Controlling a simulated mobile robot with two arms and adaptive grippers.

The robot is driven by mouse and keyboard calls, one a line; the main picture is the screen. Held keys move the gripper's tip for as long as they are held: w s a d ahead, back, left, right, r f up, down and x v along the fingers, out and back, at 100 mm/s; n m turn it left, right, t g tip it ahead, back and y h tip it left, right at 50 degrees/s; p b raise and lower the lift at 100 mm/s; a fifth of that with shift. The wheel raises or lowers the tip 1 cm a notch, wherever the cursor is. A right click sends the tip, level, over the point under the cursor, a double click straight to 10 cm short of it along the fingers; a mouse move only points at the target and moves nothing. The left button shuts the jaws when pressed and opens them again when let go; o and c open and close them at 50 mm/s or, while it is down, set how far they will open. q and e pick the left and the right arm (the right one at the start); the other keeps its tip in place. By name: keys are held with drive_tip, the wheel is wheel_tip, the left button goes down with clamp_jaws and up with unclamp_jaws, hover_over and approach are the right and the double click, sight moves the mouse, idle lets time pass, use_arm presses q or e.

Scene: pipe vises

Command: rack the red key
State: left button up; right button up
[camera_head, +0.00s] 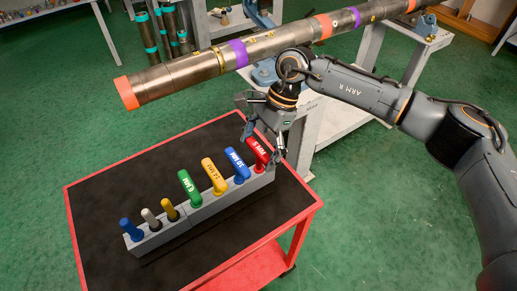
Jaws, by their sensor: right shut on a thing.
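The red key (259,152) has a thick red handle with white lettering and leans at the right end of the grey rack (220,208). My right gripper (263,146) comes down from above and is shut on the red key, one finger on each side of its handle. The key's lower end meets the rack's last place; I cannot tell whether it is fully seated. In the rack, leftward from it, stand a blue key (238,163), a yellow key (213,175) and a green key (189,187). My left gripper is out of view.
Smaller blue, grey and yellow handles (170,209) fill the rack's left end. The rack stands on a red cart with a black top (105,215), otherwise bare. A long banded pipe (190,72) crosses above and behind. Grey benches stand beyond.

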drive_tip(key=shift+f, duration=0.1)
drive_tip(key=o, duration=1)
drive_tip(key=shift+c, duration=0.2)
drive_tip(key=v, duration=1.2)
drive_tip(key=shift+a, duration=0.1)
